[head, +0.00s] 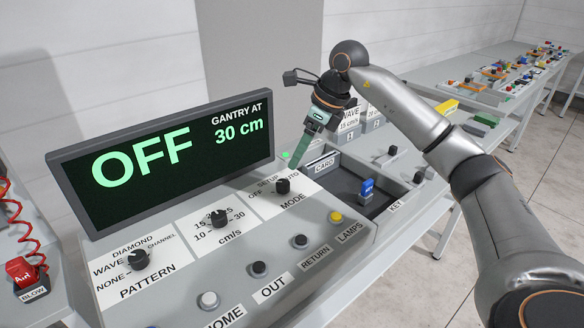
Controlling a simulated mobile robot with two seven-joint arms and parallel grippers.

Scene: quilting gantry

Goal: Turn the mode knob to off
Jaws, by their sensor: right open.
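The mode knob (283,186) is a small black knob on a white label plate marked OFF, SETUP, AUTO and MODE. Its pointer is too small to read surely. The display (165,160) behind it reads OFF and GANTRY AT 30 cm. My right gripper (299,160) points down just above and behind the knob, a little to its right in the picture. Its greenish fingers are seen nearly edge on, open, with nothing between them, and look apart from the knob. They cover part of the panel behind and the label's edge. My left gripper is not in view.
The pattern knob (138,259) and speed knob (219,218) are to the left. A yellow lamps button (335,216) and several other buttons are in front. A blue key (367,188) stands on the right panel.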

